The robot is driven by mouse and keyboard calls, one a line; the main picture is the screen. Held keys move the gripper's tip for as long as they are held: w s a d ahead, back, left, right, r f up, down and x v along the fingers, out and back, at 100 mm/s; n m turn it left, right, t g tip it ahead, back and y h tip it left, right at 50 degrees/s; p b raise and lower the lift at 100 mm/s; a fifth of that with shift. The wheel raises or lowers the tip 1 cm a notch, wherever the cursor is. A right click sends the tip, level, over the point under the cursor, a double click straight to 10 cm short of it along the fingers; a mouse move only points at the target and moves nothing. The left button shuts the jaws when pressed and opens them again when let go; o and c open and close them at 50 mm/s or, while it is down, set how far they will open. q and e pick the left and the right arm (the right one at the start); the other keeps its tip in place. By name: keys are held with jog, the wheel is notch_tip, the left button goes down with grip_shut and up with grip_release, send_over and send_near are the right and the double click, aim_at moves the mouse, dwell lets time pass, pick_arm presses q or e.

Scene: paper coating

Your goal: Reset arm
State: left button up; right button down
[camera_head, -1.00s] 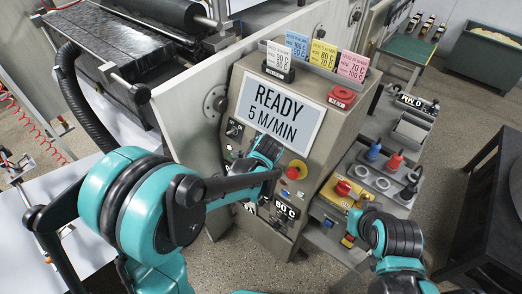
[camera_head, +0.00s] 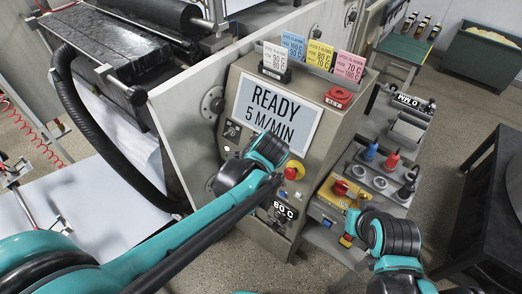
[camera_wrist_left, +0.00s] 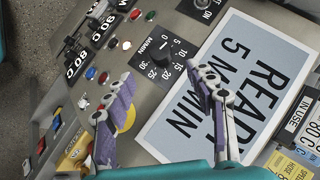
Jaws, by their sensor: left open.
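My left arm comes in from the lower left in the head view. Its gripper (camera_head: 270,158) is in front of the grey control panel (camera_head: 232,142), beside the display (camera_head: 262,108) reading "READY 5 M/MIN". In the left wrist view, the left gripper (camera_wrist_left: 160,76) is open and empty, with its purple-padded fingers apart over the panel. A M/MIN dial (camera_wrist_left: 160,48) shows beyond the fingertips. My right gripper (camera_head: 366,212) is near the yellow box with a red switch (camera_head: 340,188); its fingers are too hidden to tell their state.
Coloured cards (camera_head: 320,54) stand on the panel top. A bench (camera_head: 362,172) holds bottles and round cups. A dark table (camera_head: 490,215) stands at the right. A black hose (camera_head: 75,125) and rollers are at the left. Open floor (camera_head: 450,110) lies at the back right.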

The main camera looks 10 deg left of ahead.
pick_arm(q)
jog(key=shift+s+d+r, duration=0.1)
jog(key=shift+s+r, duration=0.3)
jog(key=shift+r, duration=0.1)
jog(key=s+a+f+n+h+b, duration=0.1)
jog(key=s+a+f+n+b, duration=0.1)
jog(key=s+a+n, duration=0.3)
jog(key=s+a+f+n+h+b, duration=0.1)
jog(key=s+a+n, duration=0.4)
jog(key=s, duration=0.6)
notch_tip(320, 180, down, 2)
jog(key=shift+s+f+n+g+b, duration=0.1)
jog(key=shift+s+n+g+b, duration=0.2)
jog(key=shift+n+b, duration=0.5)
